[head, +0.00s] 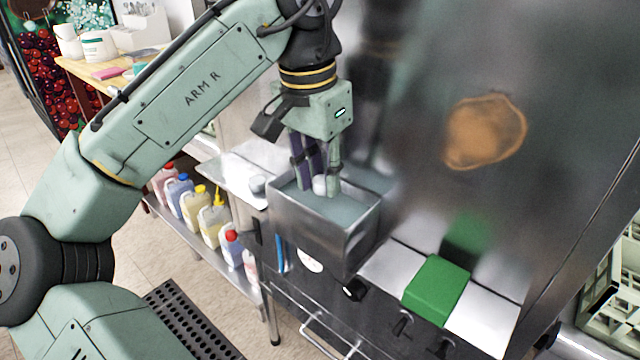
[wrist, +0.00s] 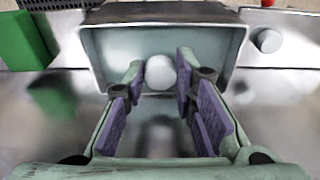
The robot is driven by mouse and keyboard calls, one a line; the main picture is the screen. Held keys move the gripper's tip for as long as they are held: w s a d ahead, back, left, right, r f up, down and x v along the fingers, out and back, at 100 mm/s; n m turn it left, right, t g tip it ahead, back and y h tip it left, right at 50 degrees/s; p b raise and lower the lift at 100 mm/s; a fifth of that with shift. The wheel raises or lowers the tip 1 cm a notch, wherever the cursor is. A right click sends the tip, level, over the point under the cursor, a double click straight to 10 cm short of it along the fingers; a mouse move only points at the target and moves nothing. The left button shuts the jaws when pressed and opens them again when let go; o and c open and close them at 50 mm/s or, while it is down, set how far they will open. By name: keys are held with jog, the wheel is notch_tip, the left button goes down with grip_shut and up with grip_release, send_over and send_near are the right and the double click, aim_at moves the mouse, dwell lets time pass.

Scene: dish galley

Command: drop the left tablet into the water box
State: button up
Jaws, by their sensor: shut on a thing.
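The water box (head: 325,228) is an open metal box with pale blue-grey water inside, set against the steel wall; it also shows in the wrist view (wrist: 92,62). My gripper (head: 319,184) points down over its opening. Its fingertips (wrist: 160,76) are shut on a round white tablet (wrist: 160,70), which also shows in the head view (head: 319,187). The tablet is over the box's inside; whether it touches the water I cannot tell. A second round, pale tablet (head: 258,184) rests on the metal ledge left of the box, and it shows in the wrist view (wrist: 267,40).
A green block (head: 436,288) sits on the ledge right of the box. Several coloured bottles (head: 212,222) stand on a lower shelf at left. A pale rack (head: 612,310) is at far right. The steel wall (head: 430,130) rises close behind the box.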

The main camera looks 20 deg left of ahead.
aim_at(319, 190)
jog(key=shift+w+a+f, duration=0.1)
jog(key=shift+w+f, duration=0.05)
jog(key=shift+f, duration=0.25)
jog(key=shift+f+p, duration=0.3)
jog(key=shift+f, duration=1.1)
jog(key=shift+f, duration=0.55)
jog(key=o, duration=0.8)
jog(key=shift+o, duration=0.2)
notch_tip(319, 190, up, 13)
jog(key=s+p, duration=0.1)
jog(key=p, duration=0.6)
jog(key=shift+s+a, duration=0.25)
jog(key=shift+s, duration=0.1)
